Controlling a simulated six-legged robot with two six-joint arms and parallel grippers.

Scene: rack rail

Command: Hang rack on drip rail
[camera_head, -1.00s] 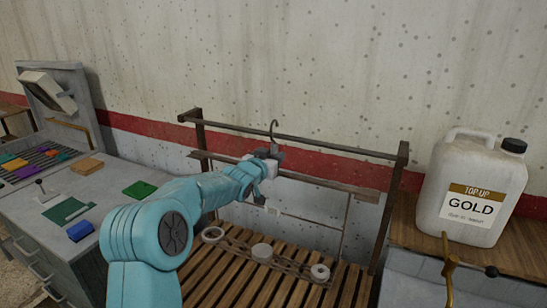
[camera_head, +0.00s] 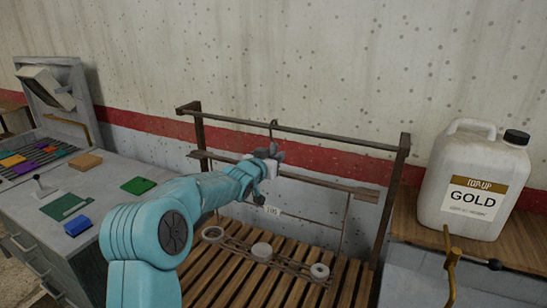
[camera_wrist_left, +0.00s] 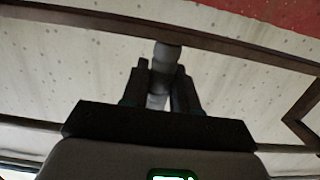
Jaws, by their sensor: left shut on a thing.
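The drip rail (camera_head: 335,139) is a dark bar across the top of two posts. The rack has a dark hook (camera_head: 273,124), a long crossbar (camera_head: 320,184), thin upright rods and a lower bar (camera_head: 292,263) with several round pale pieces. My left gripper (camera_head: 268,155) is shut on the rack's stem just below the rail. The hook's tip shows at the rail's height; whether it bears on the rail cannot be told. In the left wrist view, the fingers (camera_wrist_left: 160,88) close around a grey stem (camera_wrist_left: 166,57) that reaches the dark bar. My right gripper is not in view.
A slatted wooden deck (camera_head: 240,290) lies below the rail. A white jug (camera_head: 474,185) stands on the bench at right. A grey bench (camera_head: 110,195) with coloured blocks is at left. The speckled wall is close behind the rail.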

